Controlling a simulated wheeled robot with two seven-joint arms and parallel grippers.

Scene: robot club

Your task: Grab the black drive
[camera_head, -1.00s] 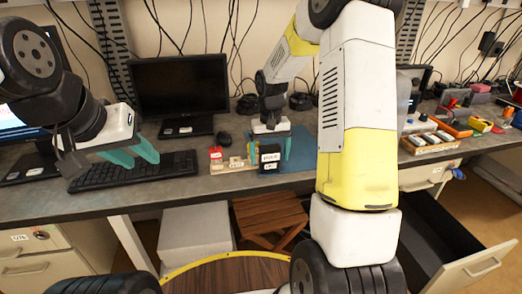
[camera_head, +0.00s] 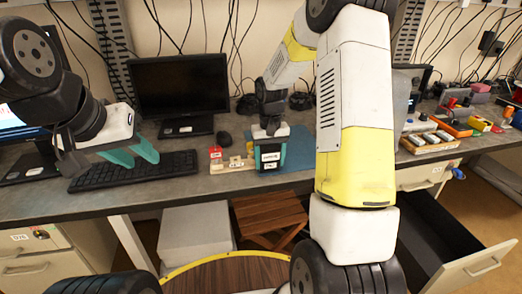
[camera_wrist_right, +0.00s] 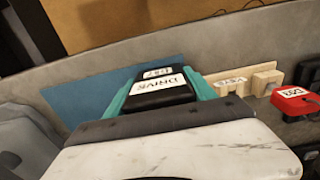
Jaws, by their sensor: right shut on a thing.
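The black drive (camera_head: 270,157) has white labels, one reading "DRIVE", and is at the left edge of the blue mat (camera_head: 297,147) on the desk. My right gripper (camera_head: 269,154) is above it with its teal fingers shut on its two sides. In the right wrist view the drive (camera_wrist_right: 158,90) lies between the two teal fingers (camera_wrist_right: 160,95). I cannot tell whether it is clear of the desk. My left gripper (camera_head: 138,154) is over the keyboard, its teal fingers apart and empty.
A keyboard (camera_head: 130,171), monitor (camera_head: 180,88) and mouse (camera_head: 224,137) are further left. Bins of parts (camera_head: 430,142) are at right. An open drawer (camera_head: 450,250) juts out below.

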